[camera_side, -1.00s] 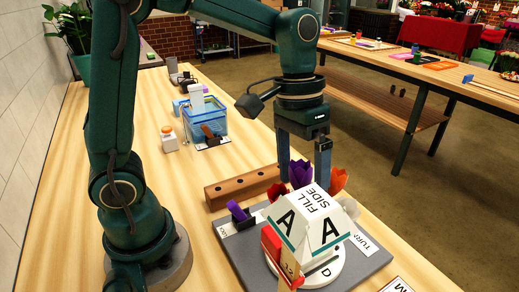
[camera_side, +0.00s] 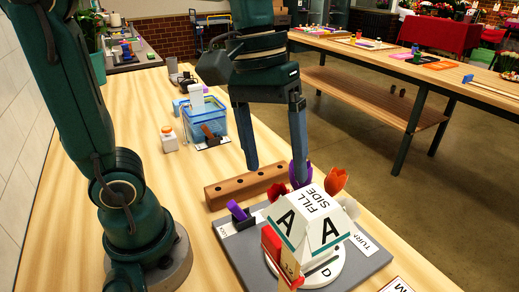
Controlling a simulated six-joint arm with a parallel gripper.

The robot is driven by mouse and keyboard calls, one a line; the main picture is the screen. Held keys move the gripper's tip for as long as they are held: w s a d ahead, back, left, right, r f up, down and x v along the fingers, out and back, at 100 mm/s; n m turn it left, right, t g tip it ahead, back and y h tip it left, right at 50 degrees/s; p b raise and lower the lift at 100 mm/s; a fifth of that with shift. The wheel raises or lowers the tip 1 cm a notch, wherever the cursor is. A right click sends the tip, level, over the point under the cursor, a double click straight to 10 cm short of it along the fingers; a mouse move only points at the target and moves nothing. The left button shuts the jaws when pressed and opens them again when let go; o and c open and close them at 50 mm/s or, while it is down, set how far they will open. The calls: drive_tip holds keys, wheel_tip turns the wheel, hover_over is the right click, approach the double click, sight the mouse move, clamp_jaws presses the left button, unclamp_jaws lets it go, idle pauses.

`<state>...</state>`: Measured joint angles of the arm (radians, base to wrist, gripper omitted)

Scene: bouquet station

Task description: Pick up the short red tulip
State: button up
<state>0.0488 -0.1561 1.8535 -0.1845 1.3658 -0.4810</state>
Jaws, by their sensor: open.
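A low red tulip head (camera_side: 277,191) shows behind the white block with the letters A, beside the right end of the wooden block. A more orange-red tulip head (camera_side: 337,181) stands higher to the right, and a purple tulip head (camera_side: 306,173) is between them. Which red one counts as short is not certain. My gripper (camera_side: 275,173) is open and empty, pointing down. Its left finger ends over the wooden block, and its right finger overlaps the purple head in the picture. The low red head lies below the gap between the fingers. The stems are hidden.
The white lettered block (camera_side: 309,219) stands on a round white base on a grey board (camera_side: 246,262). A wooden block with holes (camera_side: 232,190) is behind it. A blue bin (camera_side: 215,127) and small jar (camera_side: 169,139) stand farther back. The table's left middle is clear.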

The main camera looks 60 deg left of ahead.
sight(278, 181)
drive_tip(key=shift+w+d+f, duration=0.1)
drive_tip(key=shift+d+f, duration=0.15)
drive_tip(key=shift+f, duration=0.95)
drive_tip(key=shift+w+d+f, duration=0.1)
drive_tip(key=shift+d+f, duration=0.1)
drive_tip(key=shift+f, duration=0.95)
drive_tip(key=c, duration=1)
